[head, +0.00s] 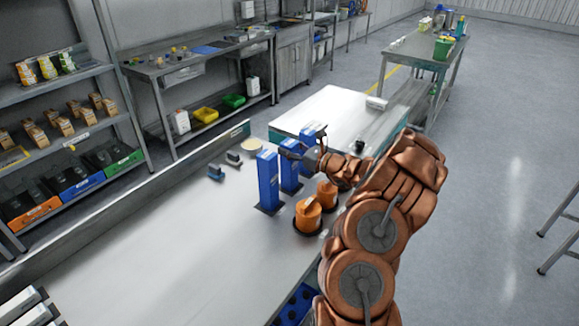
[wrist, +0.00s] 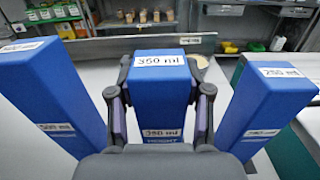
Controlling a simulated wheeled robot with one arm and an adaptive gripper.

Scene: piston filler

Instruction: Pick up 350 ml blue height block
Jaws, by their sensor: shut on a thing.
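The 350 ml blue height block (wrist: 160,75) is upright in the middle of the wrist view, its white label facing me. My gripper (wrist: 159,95) is shut on it, one dark finger against each side. In the head view, my gripper (head: 298,152) reaches in from the right to this block (head: 289,180), the middle one of three. A taller 500 ml blue block (wrist: 48,90) stands to its left and a 250 ml blue block (wrist: 270,100) to its right, both apart from it. I cannot tell whether the held block's base touches the table.
Two orange cylindrical parts (head: 308,215) stand close beside the blocks, near my arm. Small dark blocks (head: 216,172) and a round pale disc (head: 250,145) lie farther back. The long metal table (head: 150,260) is clear at the front left. A white-topped machine (head: 335,112) stands behind.

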